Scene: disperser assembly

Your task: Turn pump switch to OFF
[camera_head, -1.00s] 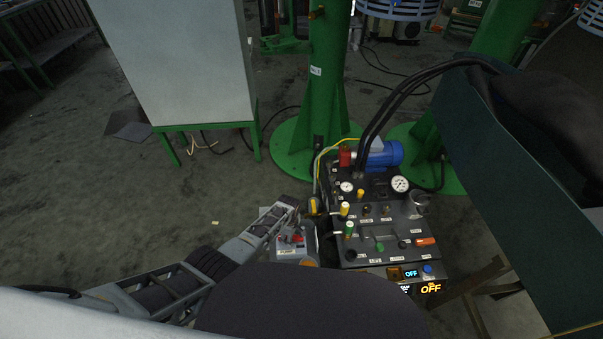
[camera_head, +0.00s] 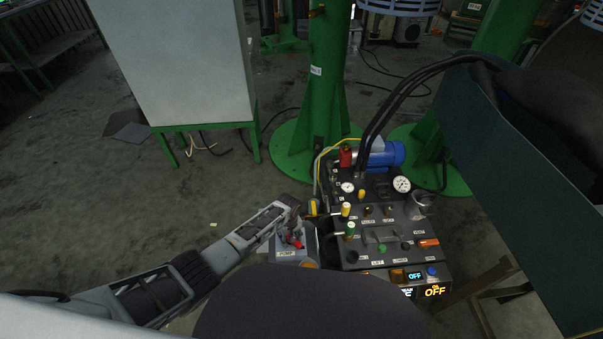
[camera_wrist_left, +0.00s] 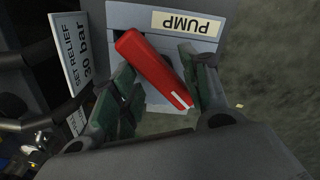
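The pump switch is a red lever (camera_wrist_left: 150,65) with a white end mark, on a grey box with a PUMP label (camera_wrist_left: 187,25). In the left wrist view the lever lies slanted, its marked end toward the lower right. My left gripper (camera_wrist_left: 160,95) has its two green-padded fingers apart on either side of the lever. The lever lies close to the right finger; contact is unclear. A gap shows on the left. In the head view the lever (camera_head: 296,243) sits under my left gripper (camera_head: 293,226). My right gripper is out of view.
A dark control console (camera_head: 385,225) with gauges, knobs and OFF displays stands just right of the pump box. A SET RELIEF 30 bar sign (camera_wrist_left: 77,47) is left of the box. A green column (camera_head: 328,90) stands behind. Open floor lies to the left.

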